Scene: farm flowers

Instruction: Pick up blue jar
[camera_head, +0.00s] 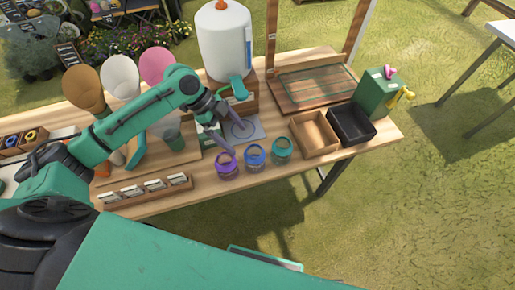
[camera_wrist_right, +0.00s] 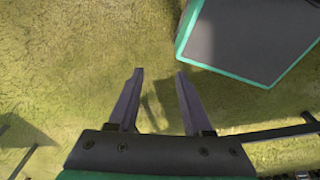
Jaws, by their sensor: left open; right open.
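The blue jar (camera_head: 254,155) stands on the wooden table (camera_head: 205,196) near its front edge, between a purple jar (camera_head: 227,166) on its left and a teal jar (camera_head: 281,150) on its right. My left gripper (camera_head: 233,136) is open and empty. It hangs above and behind the purple jar, to the upper left of the blue jar and apart from it. My right gripper (camera_wrist_right: 159,74) is open and empty in the right wrist view, with grass below it. No jar shows in that view.
A large white dispenser (camera_head: 225,45) stands behind the jars. An open wooden box (camera_head: 315,133) and a black box (camera_head: 352,124) are to their right. A card holder (camera_head: 147,191) is at the front left. Three head-shaped stands are at the back left.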

